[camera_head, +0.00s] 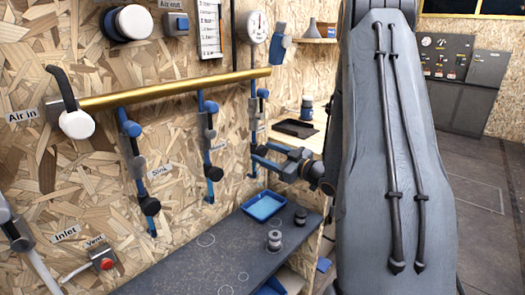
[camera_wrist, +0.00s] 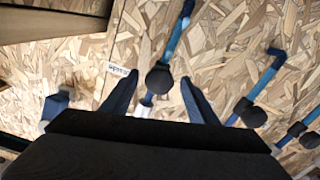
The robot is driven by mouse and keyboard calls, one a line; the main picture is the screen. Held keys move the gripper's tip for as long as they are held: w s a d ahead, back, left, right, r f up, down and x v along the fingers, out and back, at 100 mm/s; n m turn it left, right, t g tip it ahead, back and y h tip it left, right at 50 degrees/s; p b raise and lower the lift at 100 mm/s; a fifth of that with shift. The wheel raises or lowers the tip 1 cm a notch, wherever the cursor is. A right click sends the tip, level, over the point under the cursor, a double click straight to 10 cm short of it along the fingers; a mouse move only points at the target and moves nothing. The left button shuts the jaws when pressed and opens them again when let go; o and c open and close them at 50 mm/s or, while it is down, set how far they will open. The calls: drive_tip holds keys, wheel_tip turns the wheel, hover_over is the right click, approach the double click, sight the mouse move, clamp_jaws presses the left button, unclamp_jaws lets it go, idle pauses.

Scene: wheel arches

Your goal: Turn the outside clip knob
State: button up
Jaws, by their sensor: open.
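A brass pipe (camera_head: 180,88) on the wall carries several blue drop lines with dark clip knobs. The rightmost drop line (camera_head: 254,112) is partly hidden behind my gripper (camera_head: 256,157). In the wrist view, which looks upside down, a round dark knob (camera_wrist: 158,79) on a blue line shows in the space between my two fingertips (camera_wrist: 158,76). A small label (camera_wrist: 118,69) beside it seems to end in "side". My gripper is open, one finger on each side of the knob. I cannot tell whether either finger touches it.
Other blue lines, the middle one (camera_head: 212,150) and the one by the Sink label (camera_head: 137,165), hang to the left. Below is a dark bench (camera_head: 200,265) with a blue tray (camera_head: 264,206) and small dark cylinders (camera_head: 274,240). The floor at right is open.

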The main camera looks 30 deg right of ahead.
sight(264, 152)
drive_tip(key=shift+x, duration=1.6)
drive_tip(key=c, duration=1)
drive_tip(key=shift+c, duration=0.2)
drive_tip(key=shift+m+p, duration=0.3)
drive_tip(key=shift+p, duration=0.2)
drive_tip(key=shift+d+r+m+p, duration=0.1)
drive_tip(key=shift+m+p, duration=0.6)
drive_tip(key=shift+m, duration=0.2)
drive_tip(key=shift+m+p, duration=1.05)
drive_tip(key=shift+m, duration=0.55)
